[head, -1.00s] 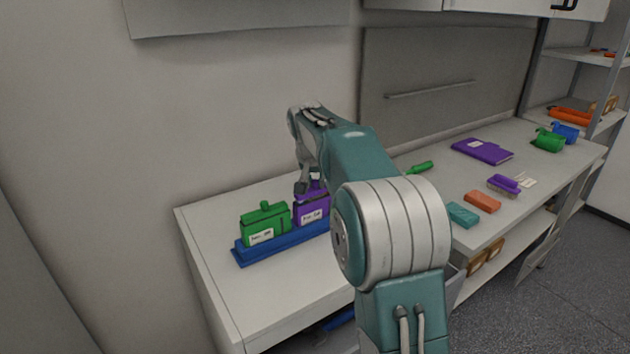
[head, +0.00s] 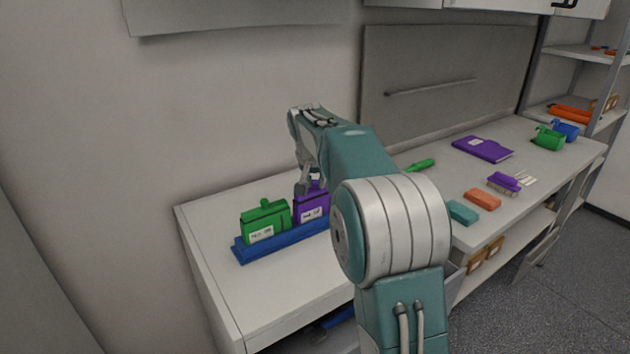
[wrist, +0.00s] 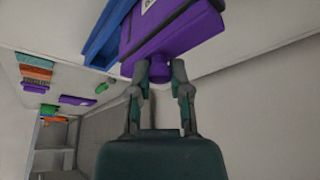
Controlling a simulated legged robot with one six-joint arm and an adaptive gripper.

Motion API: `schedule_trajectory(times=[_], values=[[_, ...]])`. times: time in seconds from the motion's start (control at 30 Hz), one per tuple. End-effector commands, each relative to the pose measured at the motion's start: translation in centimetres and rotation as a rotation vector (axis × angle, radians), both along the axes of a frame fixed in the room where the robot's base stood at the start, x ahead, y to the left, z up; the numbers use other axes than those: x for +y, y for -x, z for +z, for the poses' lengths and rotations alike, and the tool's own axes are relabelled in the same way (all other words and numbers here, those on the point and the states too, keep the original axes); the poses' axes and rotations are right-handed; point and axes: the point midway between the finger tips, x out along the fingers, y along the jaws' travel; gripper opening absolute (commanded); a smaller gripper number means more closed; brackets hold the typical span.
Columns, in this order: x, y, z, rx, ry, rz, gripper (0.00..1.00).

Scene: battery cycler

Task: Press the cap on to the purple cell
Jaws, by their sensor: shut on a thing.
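The purple cell (head: 312,207) stands upright in the blue tray (head: 250,254), to the right of the green cell (head: 265,222). My gripper (head: 308,187) is at the top of the purple cell. In the wrist view my gripper (wrist: 160,72) has its fingers shut on the purple cap (wrist: 161,71), a round knob at the cell's top face. The purple cell (wrist: 170,42) fills the upper middle there. The cap appears to touch the cell, but I cannot tell whether it is fully seated. My arm hides the tray's right part.
A green-handled tool (head: 420,166), purple notebook (head: 482,150), teal block (head: 462,213), orange block (head: 482,200) and purple brush (head: 504,182) lie to the right. Green (head: 549,139) and blue (head: 566,131) mugs stand at the far end. The bench front left is clear.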

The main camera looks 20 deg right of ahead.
Motion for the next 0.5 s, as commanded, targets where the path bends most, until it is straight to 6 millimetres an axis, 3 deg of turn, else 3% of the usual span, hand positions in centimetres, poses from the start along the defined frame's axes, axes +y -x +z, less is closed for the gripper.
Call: schedule_trajectory(times=[0.23, 0.27, 0.3, 0.33, 0.5], values=[[0.00, 0.00, 0.00, 0.000, 0.000, 0.000, 0.00], [0.00, 0.00, 0.00, 0.000, 0.000, 0.000, 0.38], [0.00, 0.00, 0.00, 0.000, 0.000, 0.000, 0.56], [0.00, 0.00, 0.00, 0.000, 0.000, 0.000, 0.65], [0.00, 0.00, 0.00, 0.000, 0.000, 0.000, 0.65]])
